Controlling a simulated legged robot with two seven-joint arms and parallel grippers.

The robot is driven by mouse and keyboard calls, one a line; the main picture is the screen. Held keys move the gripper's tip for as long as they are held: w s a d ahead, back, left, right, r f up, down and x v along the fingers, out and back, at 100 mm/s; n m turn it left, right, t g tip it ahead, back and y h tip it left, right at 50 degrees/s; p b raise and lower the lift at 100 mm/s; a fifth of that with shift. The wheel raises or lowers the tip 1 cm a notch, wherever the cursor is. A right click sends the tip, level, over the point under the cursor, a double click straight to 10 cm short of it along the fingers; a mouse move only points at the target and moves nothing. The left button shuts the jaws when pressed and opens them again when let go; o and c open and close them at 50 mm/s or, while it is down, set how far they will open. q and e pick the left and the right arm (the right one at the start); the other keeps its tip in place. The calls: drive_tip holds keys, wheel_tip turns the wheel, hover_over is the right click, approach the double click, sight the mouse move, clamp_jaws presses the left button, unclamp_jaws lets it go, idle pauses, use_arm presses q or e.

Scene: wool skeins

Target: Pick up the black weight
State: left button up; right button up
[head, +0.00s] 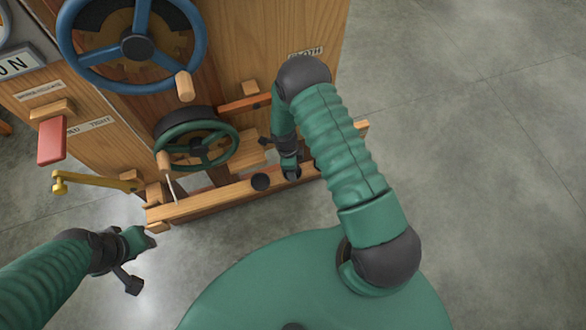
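A small round black thing, which looks like the black weight (260,182), rests on the long wooden rail at the foot of the machine. My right gripper (291,172) points down at the rail, just to the right of the black weight and apparently apart from it. The forearm partly hides it, and its fingers are too small to read. My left gripper (149,239) is at the lower left, in front of the rail's left end and well away from the weight. Nothing shows in it, and its finger opening is unclear.
A wooden machine carries a blue handwheel (137,47), a green handwheel (197,145), a red block (51,140) and a brass lever (95,182). The wooden rail (215,199) runs along its base. Grey floor (480,150) is clear at right.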

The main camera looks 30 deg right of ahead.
drive_tip(key=shift+r, duration=0.1)
clamp_jaws()
idle(0.3)
